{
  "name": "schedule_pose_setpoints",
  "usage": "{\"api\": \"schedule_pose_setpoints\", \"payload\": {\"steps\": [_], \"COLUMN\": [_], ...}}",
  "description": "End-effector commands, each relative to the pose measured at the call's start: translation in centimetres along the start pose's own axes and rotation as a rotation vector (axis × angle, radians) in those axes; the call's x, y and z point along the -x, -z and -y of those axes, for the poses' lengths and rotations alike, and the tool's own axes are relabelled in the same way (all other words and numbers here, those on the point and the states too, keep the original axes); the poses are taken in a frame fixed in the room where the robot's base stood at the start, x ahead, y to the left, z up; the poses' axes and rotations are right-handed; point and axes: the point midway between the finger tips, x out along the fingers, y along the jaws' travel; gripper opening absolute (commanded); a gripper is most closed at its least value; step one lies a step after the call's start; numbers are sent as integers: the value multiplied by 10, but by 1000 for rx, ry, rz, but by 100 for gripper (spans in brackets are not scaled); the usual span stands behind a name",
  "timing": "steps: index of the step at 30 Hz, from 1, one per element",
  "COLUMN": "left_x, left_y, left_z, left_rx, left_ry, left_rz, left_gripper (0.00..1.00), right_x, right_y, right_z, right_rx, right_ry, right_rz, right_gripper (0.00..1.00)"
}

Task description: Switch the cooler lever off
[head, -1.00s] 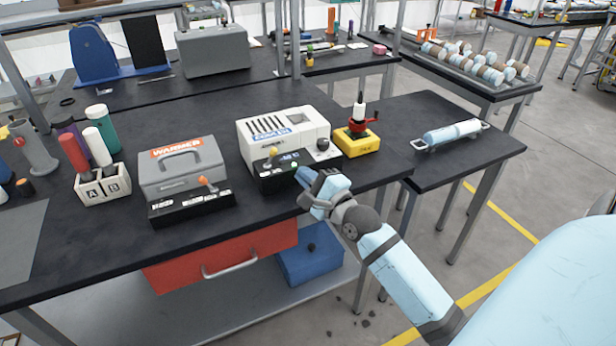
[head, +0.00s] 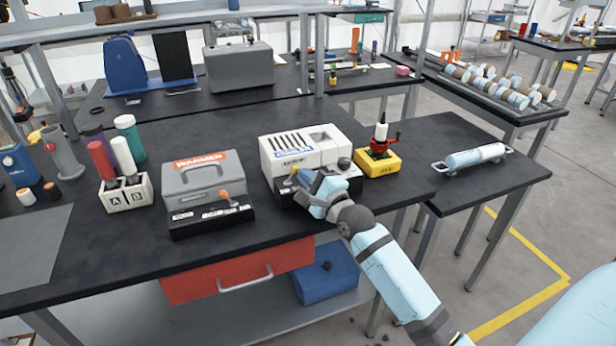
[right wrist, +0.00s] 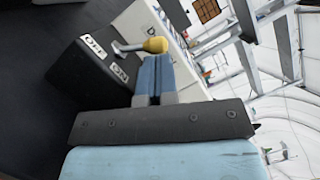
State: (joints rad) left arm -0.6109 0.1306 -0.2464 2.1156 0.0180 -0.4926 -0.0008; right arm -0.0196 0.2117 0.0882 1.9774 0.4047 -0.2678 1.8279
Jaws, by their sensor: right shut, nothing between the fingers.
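The cooler (head: 274,159) is a white box with a slotted top and a black control box in front. Its lever has a yellow-orange knob (right wrist: 155,45) on a short metal stem. In the right wrist view, the black control box (right wrist: 88,72) carries OFF and ON labels, and the stem rises near the OFF label; I cannot tell its exact setting. My right gripper (right wrist: 154,74) is shut and empty, its blue fingertips right by the knob; contact is unclear. In the head view the right gripper (head: 306,178) covers much of the control box. My left gripper is not in view.
The grey warmer (head: 203,180) with its own orange-knobbed lever stands left of the cooler. A yellow-based device (head: 378,162) with a red part stands close on the right. A white A/B holder (head: 127,195) is further left. The black table front is clear.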

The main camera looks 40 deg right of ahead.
Motion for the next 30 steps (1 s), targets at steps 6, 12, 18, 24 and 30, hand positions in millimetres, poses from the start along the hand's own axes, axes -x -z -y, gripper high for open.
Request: {"api": "schedule_pose_setpoints", "payload": {"steps": [6,12,18,24,30], "left_x": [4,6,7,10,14], "left_y": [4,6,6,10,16], "left_z": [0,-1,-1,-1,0], "left_rx": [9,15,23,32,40], "left_ry": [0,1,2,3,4], "left_rz": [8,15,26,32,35], "left_gripper": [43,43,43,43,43], "right_x": [-1,-1,-2,-2,-3], "right_y": [-3,-4,-5,-7,-9], "right_z": [3,3,4,6,7], "right_rx": [42,70,104,144,189], "right_ry": [-14,-24,-35,-48,-63], "right_rz": [0,0,0,0,0], "right_gripper": [0,0,0,0,0]}}
